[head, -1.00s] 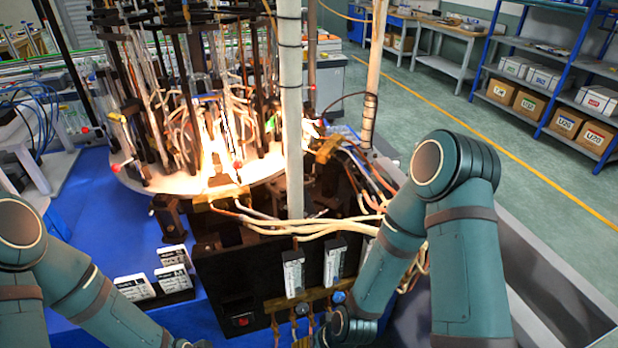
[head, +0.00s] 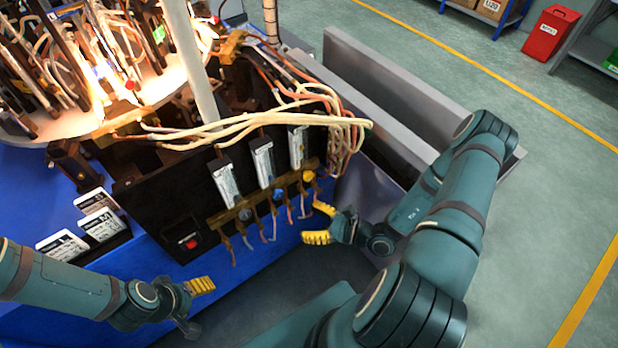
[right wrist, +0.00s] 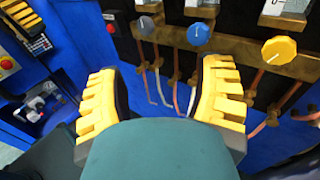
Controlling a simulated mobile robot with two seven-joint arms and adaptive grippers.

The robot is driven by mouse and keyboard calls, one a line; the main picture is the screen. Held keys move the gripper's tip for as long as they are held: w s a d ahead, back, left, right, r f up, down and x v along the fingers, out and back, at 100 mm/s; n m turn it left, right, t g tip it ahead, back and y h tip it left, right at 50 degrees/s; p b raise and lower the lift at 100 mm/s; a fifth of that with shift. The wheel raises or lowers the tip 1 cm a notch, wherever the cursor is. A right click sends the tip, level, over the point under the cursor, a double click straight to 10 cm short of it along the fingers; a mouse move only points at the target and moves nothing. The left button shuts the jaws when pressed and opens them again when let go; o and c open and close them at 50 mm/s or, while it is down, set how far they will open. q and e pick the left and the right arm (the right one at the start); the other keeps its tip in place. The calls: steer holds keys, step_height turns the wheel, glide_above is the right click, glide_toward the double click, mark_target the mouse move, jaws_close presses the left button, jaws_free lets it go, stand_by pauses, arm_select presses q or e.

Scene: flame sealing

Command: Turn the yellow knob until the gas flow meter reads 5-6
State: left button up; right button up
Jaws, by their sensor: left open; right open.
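The yellow knob (head: 308,176) is the rightmost of several knobs on a brass rail on the machine's black front. In the right wrist view the yellow knob (right wrist: 279,50) is at the upper right, outside my fingers. The gas flow meter (head: 297,147) above it is a white upright tube scale; its reading is too small to tell. My right gripper (head: 318,223) is open and empty, just below and right of the yellow knob, apart from it. Its yellow fingers (right wrist: 160,100) spread wide. My left gripper (head: 196,305) is open and empty at the lower left, away from the panel.
A blue knob (right wrist: 198,34) and a grey knob (right wrist: 145,25) sit beside the yellow one. Orange and white hoses (head: 250,125) hang above the meters, and thin tubes dangle below the rail. Flames burn on the round table (head: 172,80). A red switch (head: 190,243) is at left.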

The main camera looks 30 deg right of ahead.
mark_target(310, 177)
steer(key=d+f+m+t+h, duration=0.2)
steer(key=d+m+t+h, duration=0.2)
steer(key=d+m+h, duration=0.5)
steer(key=w+n, duration=0.1)
steer(key=w, duration=0.3)
steer(key=w+n+y+b, duration=0.1)
steer(key=w, duration=0.4)
steer(key=w+a+n, duration=0.1)
steer(key=w, duration=0.3)
steer(key=shift+w+r+y+b, duration=0.25)
steer(key=shift+w+y+b, duration=0.05)
steer(key=shift+b, duration=0.05)
